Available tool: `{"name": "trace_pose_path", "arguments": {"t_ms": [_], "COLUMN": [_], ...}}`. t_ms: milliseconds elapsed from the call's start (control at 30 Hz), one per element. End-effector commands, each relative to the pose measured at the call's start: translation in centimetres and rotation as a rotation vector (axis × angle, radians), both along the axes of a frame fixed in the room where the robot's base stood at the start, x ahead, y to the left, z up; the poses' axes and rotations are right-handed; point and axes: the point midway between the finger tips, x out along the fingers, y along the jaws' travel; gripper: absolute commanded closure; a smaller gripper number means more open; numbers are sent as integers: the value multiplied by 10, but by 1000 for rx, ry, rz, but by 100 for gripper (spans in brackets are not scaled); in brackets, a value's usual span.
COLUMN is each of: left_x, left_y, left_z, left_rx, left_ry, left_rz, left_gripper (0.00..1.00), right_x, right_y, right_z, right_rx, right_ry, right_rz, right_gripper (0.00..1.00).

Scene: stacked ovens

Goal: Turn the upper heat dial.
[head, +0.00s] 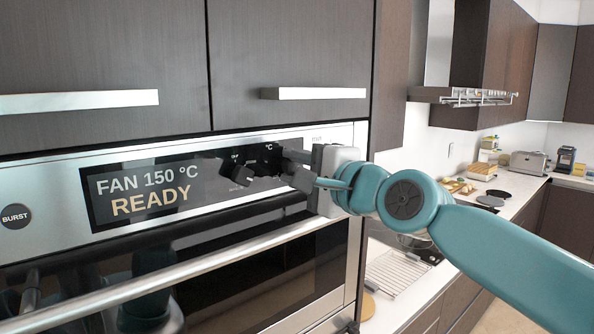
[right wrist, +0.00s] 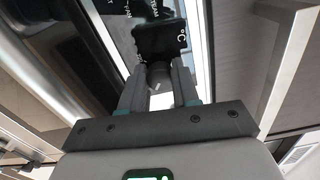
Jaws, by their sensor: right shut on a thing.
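The upper oven's display (head: 150,192) reads "FAN 150 °C READY". To its right is a dark control panel with small dials and a "°C" mark. My right gripper (head: 285,167) reaches in from the right and is shut on the heat dial beside the "°C" mark. My left gripper is not in view.
A long oven handle (head: 180,277) runs below the panel. A round "BURST" button (head: 15,216) is at the far left. Cabinet handles (head: 315,93) stick out above. At right is a counter with a toaster (head: 530,162) and a wire rack (head: 398,272).

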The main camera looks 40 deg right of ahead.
Motion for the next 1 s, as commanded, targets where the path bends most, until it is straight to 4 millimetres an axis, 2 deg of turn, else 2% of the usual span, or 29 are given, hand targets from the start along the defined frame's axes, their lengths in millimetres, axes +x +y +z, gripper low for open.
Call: {"name": "trace_pose_path", "arguments": {"t_ms": [1000], "left_x": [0], "left_y": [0], "left_z": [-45], "left_rx": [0], "left_ry": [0], "left_rz": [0], "left_gripper": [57], "right_x": [-1], "right_y": [-1], "right_z": [0], "right_rx": [-963], "right_ry": [-84], "right_rz": [-7], "right_gripper": [100]}}
